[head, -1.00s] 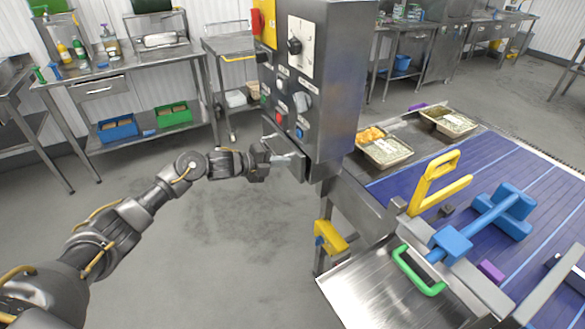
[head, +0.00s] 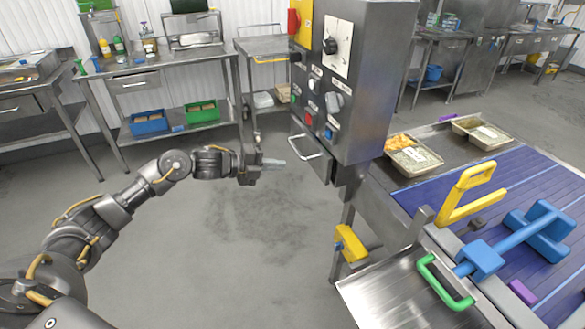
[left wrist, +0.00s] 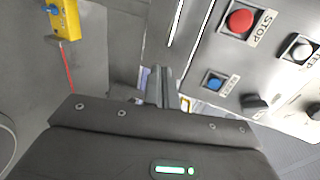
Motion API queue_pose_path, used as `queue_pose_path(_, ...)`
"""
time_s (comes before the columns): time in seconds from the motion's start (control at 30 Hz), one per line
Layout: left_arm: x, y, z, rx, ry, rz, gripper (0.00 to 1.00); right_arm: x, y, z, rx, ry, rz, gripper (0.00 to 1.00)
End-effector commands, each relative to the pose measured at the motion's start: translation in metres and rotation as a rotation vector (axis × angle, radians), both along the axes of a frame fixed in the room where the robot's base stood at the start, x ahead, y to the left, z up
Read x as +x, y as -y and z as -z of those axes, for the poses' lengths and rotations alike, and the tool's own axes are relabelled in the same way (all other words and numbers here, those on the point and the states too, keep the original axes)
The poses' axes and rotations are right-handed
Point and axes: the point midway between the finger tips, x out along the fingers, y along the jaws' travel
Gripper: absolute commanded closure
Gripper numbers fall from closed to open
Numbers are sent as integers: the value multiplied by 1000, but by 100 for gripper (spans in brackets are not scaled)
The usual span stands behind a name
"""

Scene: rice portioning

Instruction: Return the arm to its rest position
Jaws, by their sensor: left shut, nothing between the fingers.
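My left arm reaches in from the left of the head view. Its gripper (head: 274,161) is shut and empty, in free air to the left of the grey control box (head: 374,85). A gap shows between the fingertips and the metal handle (head: 306,147) on the box's lower front. In the left wrist view the shut fingers (left wrist: 158,88) point toward the box, with its red stop button (left wrist: 240,20) and blue button (left wrist: 214,82) at the upper right. My right gripper is in neither view.
A metal chute (head: 385,300) sticks out at the front. Steel tables (head: 165,68) stand behind. The floor around my left arm is clear.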

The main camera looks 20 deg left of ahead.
Motion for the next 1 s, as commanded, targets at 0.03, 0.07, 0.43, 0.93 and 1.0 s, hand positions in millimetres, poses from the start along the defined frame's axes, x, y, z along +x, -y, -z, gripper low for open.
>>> queue_pose_path(0.03,-6,-7,0,4,1,0,100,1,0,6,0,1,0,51)
queue_pose_path(0.07,-10,-10,-1,3,1,1,100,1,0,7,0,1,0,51)
queue_pose_path(0.43,-27,-26,-12,0,-2,1,100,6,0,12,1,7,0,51)
queue_pose_path(0.93,33,-103,15,-236,-130,-366,100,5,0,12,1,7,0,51)
queue_pose_path(1.0,46,-130,64,-353,-215,-526,100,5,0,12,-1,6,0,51)
